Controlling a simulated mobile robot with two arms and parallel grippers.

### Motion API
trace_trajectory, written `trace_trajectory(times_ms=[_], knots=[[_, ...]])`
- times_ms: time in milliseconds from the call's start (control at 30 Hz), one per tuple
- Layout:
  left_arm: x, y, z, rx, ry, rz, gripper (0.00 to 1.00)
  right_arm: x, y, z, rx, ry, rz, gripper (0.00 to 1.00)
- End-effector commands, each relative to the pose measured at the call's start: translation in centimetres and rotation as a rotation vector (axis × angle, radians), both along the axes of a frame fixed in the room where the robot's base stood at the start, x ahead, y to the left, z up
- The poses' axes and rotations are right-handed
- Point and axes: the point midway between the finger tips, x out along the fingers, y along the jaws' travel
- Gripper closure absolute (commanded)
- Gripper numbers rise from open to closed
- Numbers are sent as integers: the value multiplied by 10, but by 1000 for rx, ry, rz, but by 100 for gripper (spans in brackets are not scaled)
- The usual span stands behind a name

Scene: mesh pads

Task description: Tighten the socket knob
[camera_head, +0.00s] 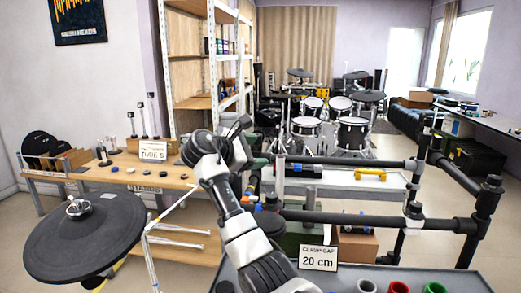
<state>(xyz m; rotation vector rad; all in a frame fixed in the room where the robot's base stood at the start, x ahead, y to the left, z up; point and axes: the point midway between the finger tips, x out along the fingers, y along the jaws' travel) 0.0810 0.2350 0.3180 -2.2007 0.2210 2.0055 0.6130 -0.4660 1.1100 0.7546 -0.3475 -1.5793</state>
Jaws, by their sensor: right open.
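My right arm rises from the bottom middle, and its wrist bends over toward the left end of the black tube rack (350,219). My right gripper (251,186) is open beside that left end, small and partly hidden by my own arm. Small orange and blue parts show close to it. I cannot make out for certain which of these is the socket knob, or whether the gripper touches it. My left gripper is not in view.
A round black cymbal pad (83,240) stands at the lower left. A wooden table (120,175) holds tube parts behind it. A sign (318,258) reads clamp gap 20 cm. Red (398,287) and green (434,287) cups sit on the grey tray at the bottom right.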

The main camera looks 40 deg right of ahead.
Motion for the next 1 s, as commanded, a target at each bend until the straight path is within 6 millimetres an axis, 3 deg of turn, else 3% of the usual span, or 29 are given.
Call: trace_trajectory(times_ms=[200, 567, 667, 767, 1000], knots=[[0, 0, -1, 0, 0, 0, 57, -15, -8, 10, 0, 0, 0, 31], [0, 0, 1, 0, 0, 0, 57, -15, -8, 11, -3, 6, 5, 31], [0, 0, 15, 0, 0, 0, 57, -9, -4, 8, -43, 55, 55, 31], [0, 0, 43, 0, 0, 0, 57, 3, 10, -2, -138, 168, 179, 31], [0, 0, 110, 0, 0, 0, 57, 19, 71, -54, -403, 486, 591, 31]])
